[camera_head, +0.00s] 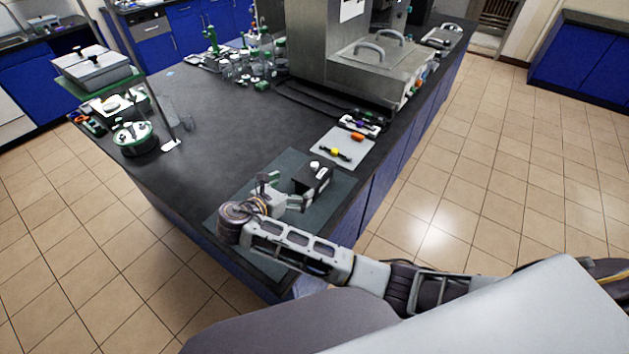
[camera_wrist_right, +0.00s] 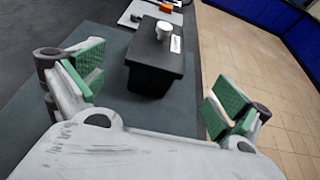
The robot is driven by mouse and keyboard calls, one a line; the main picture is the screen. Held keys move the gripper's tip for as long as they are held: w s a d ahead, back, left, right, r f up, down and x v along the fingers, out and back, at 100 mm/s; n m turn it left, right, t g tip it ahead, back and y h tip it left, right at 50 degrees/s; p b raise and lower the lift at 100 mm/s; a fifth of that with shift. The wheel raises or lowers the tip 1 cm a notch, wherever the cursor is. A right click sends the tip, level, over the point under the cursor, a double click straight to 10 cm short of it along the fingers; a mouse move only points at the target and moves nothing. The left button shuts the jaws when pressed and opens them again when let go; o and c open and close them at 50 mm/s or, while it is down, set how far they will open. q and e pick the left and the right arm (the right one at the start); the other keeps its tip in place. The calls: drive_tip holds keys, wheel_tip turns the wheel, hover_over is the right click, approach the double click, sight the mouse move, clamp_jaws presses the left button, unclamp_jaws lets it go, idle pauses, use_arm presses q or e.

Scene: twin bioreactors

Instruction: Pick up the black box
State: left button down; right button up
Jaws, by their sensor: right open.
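The black box (camera_head: 312,177) stands on the dark mat (camera_head: 325,213) near the bench's right edge. It has a white round knob on top and a white label. In the right wrist view the box (camera_wrist_right: 152,78) stands upright ahead of my right gripper (camera_wrist_right: 158,98), between the lines of its two green-padded fingers. My right gripper (camera_head: 282,191) is open and empty, beside the box on its near left side. A clear gap shows between each finger and the box. My left gripper is not in view.
A light board (camera_head: 345,148) with small yellow and orange items lies behind the box. A large metal machine (camera_head: 330,45) stands further back. Glassware and a green-rimmed round device (camera_head: 134,138) stand at left. The bench's middle is clear.

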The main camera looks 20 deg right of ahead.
sight(307, 178)
drive_tip(key=shift+x, duration=3)
drive_tip(key=shift+f, duration=0.1)
drive_tip(key=shift+p+x, duration=0.4)
drive_tip(key=shift+x, duration=2.2)
drive_tip(key=shift+w+a, duration=0.1)
drive_tip(key=shift+a, duration=0.05)
drive_tip(key=c, duration=1.8)
